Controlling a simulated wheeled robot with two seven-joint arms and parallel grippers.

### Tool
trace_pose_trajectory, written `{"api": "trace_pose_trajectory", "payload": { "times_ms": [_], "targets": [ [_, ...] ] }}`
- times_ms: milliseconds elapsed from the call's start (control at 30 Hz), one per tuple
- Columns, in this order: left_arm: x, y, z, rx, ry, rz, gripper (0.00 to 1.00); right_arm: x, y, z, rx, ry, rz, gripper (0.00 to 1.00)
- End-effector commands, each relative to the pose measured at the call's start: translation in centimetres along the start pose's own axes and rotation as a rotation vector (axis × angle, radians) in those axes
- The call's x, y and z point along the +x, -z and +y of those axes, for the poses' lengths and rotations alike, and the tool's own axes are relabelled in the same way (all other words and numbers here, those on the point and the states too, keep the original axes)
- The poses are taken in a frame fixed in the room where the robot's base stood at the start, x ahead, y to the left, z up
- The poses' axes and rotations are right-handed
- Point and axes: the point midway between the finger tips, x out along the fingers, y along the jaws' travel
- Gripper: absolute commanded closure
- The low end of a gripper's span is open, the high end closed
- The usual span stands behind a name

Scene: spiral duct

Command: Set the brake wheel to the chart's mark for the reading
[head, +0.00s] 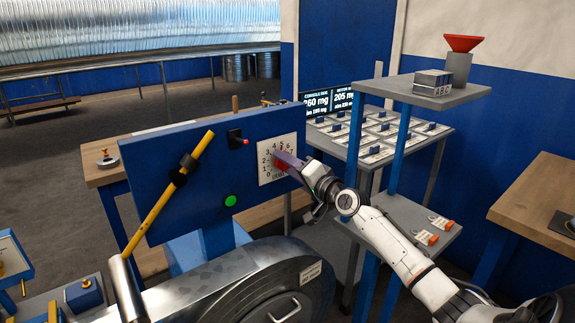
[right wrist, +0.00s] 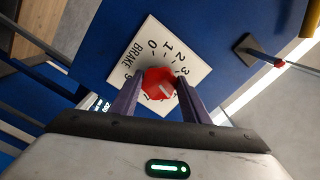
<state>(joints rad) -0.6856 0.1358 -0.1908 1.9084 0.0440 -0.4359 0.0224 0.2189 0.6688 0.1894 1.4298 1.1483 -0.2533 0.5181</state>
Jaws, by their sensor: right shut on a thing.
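The brake wheel (right wrist: 158,84) is a red knob on a white square dial plate (head: 275,157) marked BRAKE with numbers around it. The plate is on a blue panel (head: 215,160). My right gripper (head: 290,164) reaches in from the right and is shut on the wheel; in the right wrist view its two purple fingers stand on either side of the red knob. A pale mark on the knob points down and right in that view; the number it points at is hard to tell. A dark display (head: 330,102) behind the panel reads about 260 mg and 205 mg. My left gripper is not in view.
A green button (head: 231,200) and a small lever with a red tip (head: 238,139) are on the same panel. A yellow bar (head: 168,195) slants across its left side.

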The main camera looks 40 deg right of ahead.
Motion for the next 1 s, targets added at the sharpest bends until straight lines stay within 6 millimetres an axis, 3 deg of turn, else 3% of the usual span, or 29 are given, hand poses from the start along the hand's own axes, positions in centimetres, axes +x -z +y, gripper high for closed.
{"api": "trace_pose_trajectory", "payload": {
  "times_ms": [167, 200, 300, 667, 767, 1000],
  "targets": [
    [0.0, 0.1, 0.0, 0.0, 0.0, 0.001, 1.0, 0.0, 0.0, 0.0, -0.001, -0.001, -0.001, 0.8],
    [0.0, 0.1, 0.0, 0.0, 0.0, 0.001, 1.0, 0.0, 0.0, 0.0, -0.001, -0.001, -0.001, 0.54],
    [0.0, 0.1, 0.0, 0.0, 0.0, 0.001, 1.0, 0.0, 0.0, 0.0, -0.001, -0.001, -0.001, 0.39],
    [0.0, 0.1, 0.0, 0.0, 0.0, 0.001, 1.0, -0.3, -0.1, 0.1, -0.002, -0.001, -0.001, 0.39],
    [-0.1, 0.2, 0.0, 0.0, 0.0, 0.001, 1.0, -1.2, -0.1, 0.1, -0.003, -0.002, -0.002, 0.39],
    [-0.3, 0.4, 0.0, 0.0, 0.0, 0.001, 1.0, -5.4, -0.1, 0.2, -0.004, -0.003, -0.003, 0.39]
  ]
}}
